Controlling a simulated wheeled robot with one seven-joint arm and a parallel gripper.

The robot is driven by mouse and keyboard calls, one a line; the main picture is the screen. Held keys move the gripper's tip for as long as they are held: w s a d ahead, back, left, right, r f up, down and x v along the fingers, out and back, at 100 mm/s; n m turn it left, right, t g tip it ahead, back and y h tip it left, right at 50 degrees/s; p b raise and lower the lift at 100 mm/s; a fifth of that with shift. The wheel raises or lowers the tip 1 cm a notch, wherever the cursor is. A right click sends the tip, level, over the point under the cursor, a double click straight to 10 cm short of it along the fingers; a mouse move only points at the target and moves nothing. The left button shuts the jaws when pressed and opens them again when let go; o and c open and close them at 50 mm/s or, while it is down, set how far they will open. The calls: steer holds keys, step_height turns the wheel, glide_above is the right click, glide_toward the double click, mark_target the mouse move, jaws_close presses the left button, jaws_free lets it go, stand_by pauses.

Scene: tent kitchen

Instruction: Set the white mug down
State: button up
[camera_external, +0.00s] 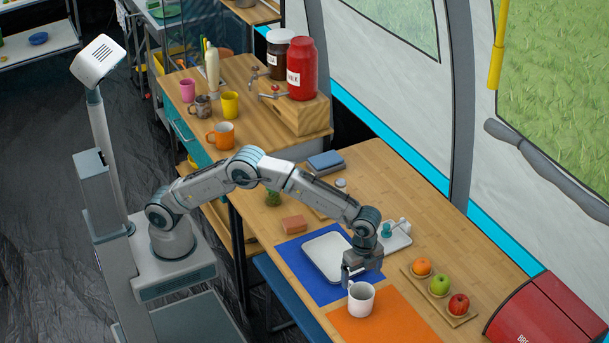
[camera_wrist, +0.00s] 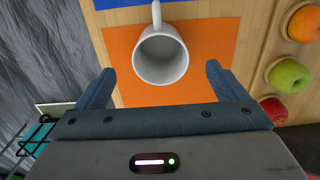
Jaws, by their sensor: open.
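The white mug (camera_external: 361,300) stands upright on the orange mat (camera_external: 395,322), near the mat's edge beside the blue mat. In the wrist view the mug (camera_wrist: 161,55) is empty, with its handle pointing toward the top of the picture, and the orange mat (camera_wrist: 205,50) lies under it. My gripper (camera_external: 352,275) is just above and beside the mug. In the wrist view the fingers of my gripper (camera_wrist: 160,85) are spread wide, and the mug shows beyond and between them, apart from both. The mug's underside is hidden.
A white tray (camera_external: 327,257) lies on the blue mat (camera_external: 290,250). A wooden board (camera_external: 415,283) with an orange, a green apple and a red apple is to the right. A red box (camera_external: 545,312) stands at the lower right. The orange mat is otherwise clear.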

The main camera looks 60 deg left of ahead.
steer(key=a+r+n, duration=0.3)
steer(key=a+r, duration=0.1)
steer(key=a, duration=0.6)
steer(key=a+r+n+t, duration=0.1)
steer(key=a+r+n, duration=0.25)
steer(key=a, duration=0.65)
steer(key=a+r+n, duration=0.3)
steer(key=a+r, duration=0.2)
steer(key=a, duration=0.5)
steer(key=s+a+f+n+t, duration=0.1)
steer(key=s+a+f+n, duration=0.2)
steer(key=s+a+n, duration=0.5)
steer(key=s+a, duration=1)
steer(key=shift+s+a, duration=0.25)
steer(key=shift+f+n, duration=0.1)
steer(key=shift+n, duration=0.15)
